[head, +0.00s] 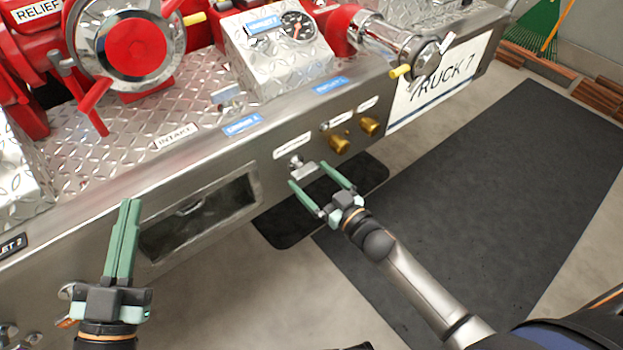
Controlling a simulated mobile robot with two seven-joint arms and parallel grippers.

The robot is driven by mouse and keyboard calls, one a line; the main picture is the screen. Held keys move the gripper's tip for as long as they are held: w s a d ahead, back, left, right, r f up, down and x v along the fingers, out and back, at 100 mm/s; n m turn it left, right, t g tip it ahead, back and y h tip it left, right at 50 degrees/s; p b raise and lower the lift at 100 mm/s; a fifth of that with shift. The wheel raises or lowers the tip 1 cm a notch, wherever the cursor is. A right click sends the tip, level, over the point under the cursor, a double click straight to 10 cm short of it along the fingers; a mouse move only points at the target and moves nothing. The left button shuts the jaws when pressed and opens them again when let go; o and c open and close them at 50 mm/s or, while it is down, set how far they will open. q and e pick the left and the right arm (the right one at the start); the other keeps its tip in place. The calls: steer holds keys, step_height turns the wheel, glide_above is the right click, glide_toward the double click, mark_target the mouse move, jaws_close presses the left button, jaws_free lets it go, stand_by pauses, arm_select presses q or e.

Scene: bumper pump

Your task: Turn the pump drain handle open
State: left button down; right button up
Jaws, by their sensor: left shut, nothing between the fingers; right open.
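A small silver handle (302,170) sits on the front face of the truck's metal bumper, below a white label (292,145) too small to read; I take it to be the pump drain handle. My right gripper (309,174) is open, with green fingers pointing at the handle. In the picture the handle lies between the two fingertips; I cannot tell whether they touch it. My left gripper (130,202) is shut and empty, pointing up in front of the bumper at the left, well apart from the handle.
Two brass knobs (354,136) are right of the handle. A rectangular opening (200,215) is in the bumper to its left. Red valves (135,48) and a gauge (296,27) stand on the diamond-plate top (105,155). A dark mat (480,190) covers the floor at right.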

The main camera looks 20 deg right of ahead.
steer(key=shift+w+a, duration=0.15)
steer(key=shift+w, duration=0.2)
